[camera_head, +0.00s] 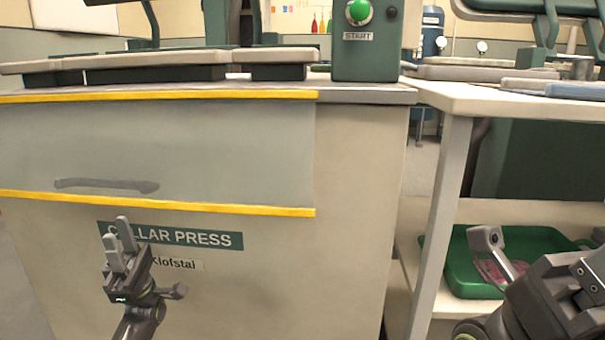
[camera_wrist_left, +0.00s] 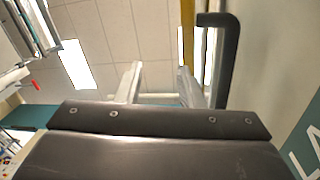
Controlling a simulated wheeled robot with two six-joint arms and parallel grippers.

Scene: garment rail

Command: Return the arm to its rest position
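My left gripper (camera_head: 116,228) is raised in front of the collar press cabinet (camera_head: 345,240), beside its green "COLLAR PRESS" label (camera_head: 210,240). Its fingers point up. In the left wrist view its two fingers (camera_wrist_left: 159,72) stand apart with nothing between them, so it is open and empty. My right arm's wrist (camera_head: 560,295) shows at the lower right, in front of the lower shelf. Its finger gap is not visible.
A cabinet handle (camera_head: 107,185) shows above the left gripper and also in the left wrist view (camera_wrist_left: 222,60). Yellow strips edge the cabinet's panel. A green START button (camera_head: 358,11) sits on top. A green tray (camera_head: 465,268) lies on the right table's lower shelf, near my right arm.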

